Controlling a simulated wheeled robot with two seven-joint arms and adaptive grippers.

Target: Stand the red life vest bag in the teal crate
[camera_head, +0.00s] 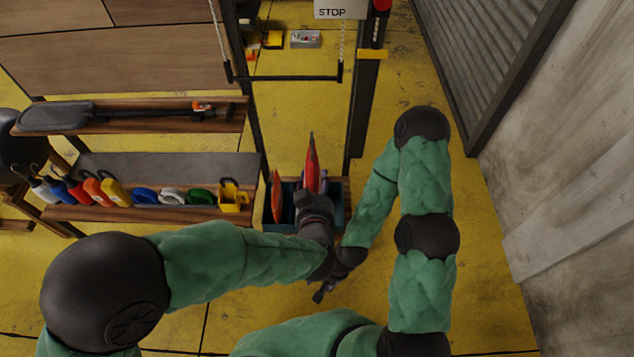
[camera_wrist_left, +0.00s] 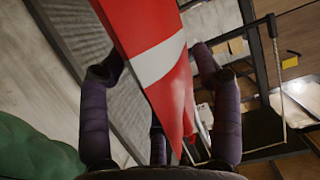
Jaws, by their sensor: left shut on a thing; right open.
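The red life vest bag (camera_head: 311,165) is held upright by my left gripper (camera_head: 314,197), over or in the teal crate (camera_head: 338,214). In the left wrist view the bag (camera_wrist_left: 150,45) is red with a white band and lies between the dark fingers of my left gripper (camera_wrist_left: 160,110). The gripper and forearm hide the bag's lower part and much of the crate, so I cannot tell whether the bag touches the crate floor. My right gripper (camera_head: 322,292) is open and empty, low in front of the crate.
Another red item (camera_head: 277,198) stands in the crate's left part. A black bar on ropes (camera_head: 285,78) hangs behind the crate. A grey wall (camera_head: 560,170) stands at the right.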

